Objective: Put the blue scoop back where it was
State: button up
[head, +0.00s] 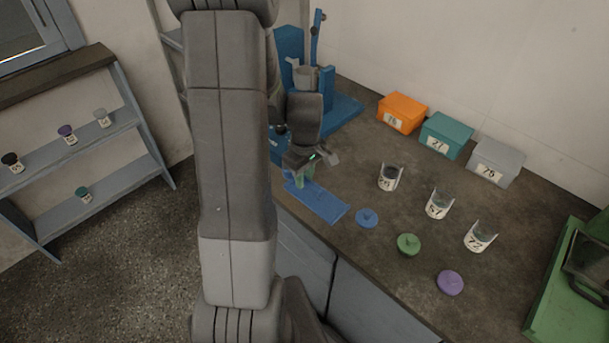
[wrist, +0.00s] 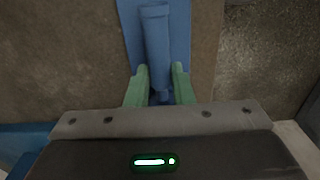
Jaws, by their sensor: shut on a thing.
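The blue scoop (wrist: 156,38) shows in the wrist view, with its narrow end between the two green fingers of my gripper (wrist: 160,72). My gripper is shut on it. The scoop lies along a flat blue mat (wrist: 183,30); I cannot tell whether it touches the mat or hangs just above it. In the head view my gripper (head: 303,180) points down at the near left end of the blue mat (head: 328,209), by the bench's front edge. There the scoop is hard to separate from the mat.
Several lidless labelled jars (head: 437,204) and blue, green (head: 408,243) and purple lids stand to the right on the bench. Orange (head: 402,113), teal and grey boxes line the wall. A blue machine (head: 340,112) stands behind my gripper. A green device (head: 570,285) is at far right.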

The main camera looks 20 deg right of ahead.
jog(key=o, duration=0.9)
jog(key=shift+r+p, duration=0.4)
jog(key=shift+r, duration=0.05)
notch_tip(320, 180, up, 12)
jog(key=shift+d+r+p, duration=0.1)
jog(key=shift+r+p, duration=0.1)
jog(key=shift+p, duration=0.1)
